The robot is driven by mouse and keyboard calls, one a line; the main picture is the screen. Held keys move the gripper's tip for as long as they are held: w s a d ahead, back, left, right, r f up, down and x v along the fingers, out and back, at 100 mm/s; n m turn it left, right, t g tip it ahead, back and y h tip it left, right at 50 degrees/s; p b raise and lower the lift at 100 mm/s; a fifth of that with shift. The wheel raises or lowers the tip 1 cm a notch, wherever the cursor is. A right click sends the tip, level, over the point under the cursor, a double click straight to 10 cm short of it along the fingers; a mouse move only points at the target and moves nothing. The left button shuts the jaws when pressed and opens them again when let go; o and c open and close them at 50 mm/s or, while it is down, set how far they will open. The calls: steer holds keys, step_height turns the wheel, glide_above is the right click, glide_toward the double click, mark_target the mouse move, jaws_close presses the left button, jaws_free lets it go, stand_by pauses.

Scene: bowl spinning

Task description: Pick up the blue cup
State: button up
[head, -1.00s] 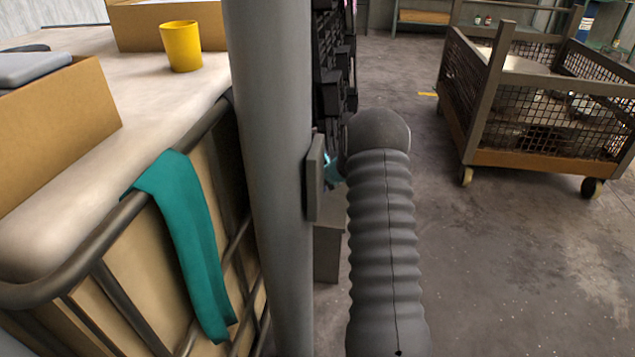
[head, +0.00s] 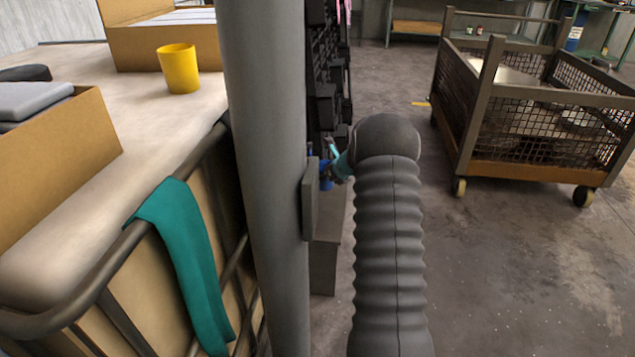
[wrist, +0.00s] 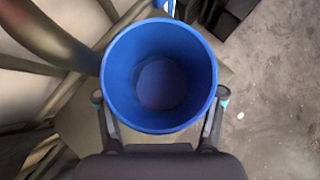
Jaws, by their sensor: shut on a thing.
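The blue cup (wrist: 160,85) fills the middle of the wrist view, its open mouth facing the camera and its inside empty. My gripper (wrist: 160,98) has one finger on each side of the cup, both against its wall, so it is shut on the cup. In the head view a small part of the blue cup (head: 326,174) shows between the grey post and my arm. A teal part of my gripper (head: 341,163) shows beside it. The rest of both is hidden there.
A thick grey post (head: 268,150) stands just left of my arm. A table (head: 130,110) with a yellow cup (head: 178,68) and cardboard boxes is at left, with a teal cloth (head: 185,255) over its rail. A mesh cart (head: 540,120) stands right on open floor.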

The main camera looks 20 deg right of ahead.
steer(key=d+r+p, duration=0.1)
steer(key=d+r, duration=0.3)
steer(key=d, duration=0.3)
steer(key=shift+s+r, duration=0.2)
steer(key=shift+s, duration=0.05)
stand_by(0.8)
